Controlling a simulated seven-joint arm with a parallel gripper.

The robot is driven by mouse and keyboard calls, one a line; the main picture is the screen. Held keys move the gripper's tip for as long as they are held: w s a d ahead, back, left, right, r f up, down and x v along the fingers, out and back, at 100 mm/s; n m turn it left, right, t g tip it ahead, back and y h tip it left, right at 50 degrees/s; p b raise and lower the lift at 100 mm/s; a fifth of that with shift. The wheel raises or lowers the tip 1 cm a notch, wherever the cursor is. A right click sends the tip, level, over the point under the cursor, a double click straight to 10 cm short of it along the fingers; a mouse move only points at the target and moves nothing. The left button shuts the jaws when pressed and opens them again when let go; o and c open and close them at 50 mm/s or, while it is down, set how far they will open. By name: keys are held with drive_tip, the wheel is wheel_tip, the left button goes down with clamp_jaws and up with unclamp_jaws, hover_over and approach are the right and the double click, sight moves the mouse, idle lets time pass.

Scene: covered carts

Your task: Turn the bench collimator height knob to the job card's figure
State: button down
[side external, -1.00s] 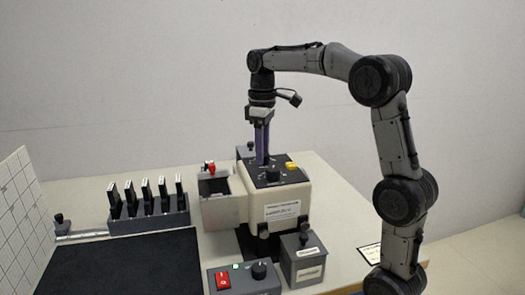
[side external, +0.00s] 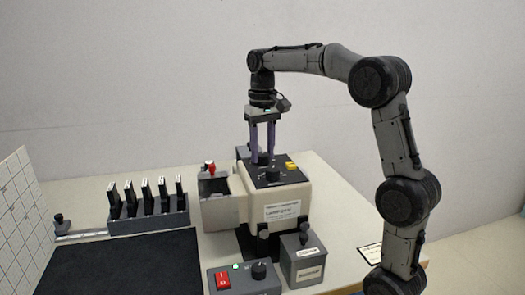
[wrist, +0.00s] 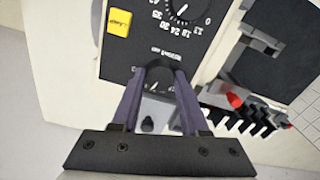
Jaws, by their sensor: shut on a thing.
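The bench collimator (side external: 275,205) is a cream housing with a black top panel carrying two dark knobs with dials. My gripper (side external: 263,160) points straight down with its purple fingers shut on the rear knob. The job card (side external: 371,254) lies near the right table edge, unreadable here.
A yellow tag (wrist: 118,22) sits on the panel. A grey open box (side external: 216,206) with a red knob adjoins the housing's left. A slotted rack (side external: 150,221), a black mat (side external: 130,266), a red-switch control box (side external: 243,281) and a grey box (side external: 303,262) stand around it.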

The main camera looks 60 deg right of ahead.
sight(263, 154)
drive_tip(key=shift+m, duration=0.5)
drive_tip(key=shift+c, duration=2.1)
unclamp_jaws()
wheel_tip(263, 154, up, 14)
drive_tip(key=shift+f, duration=0.15)
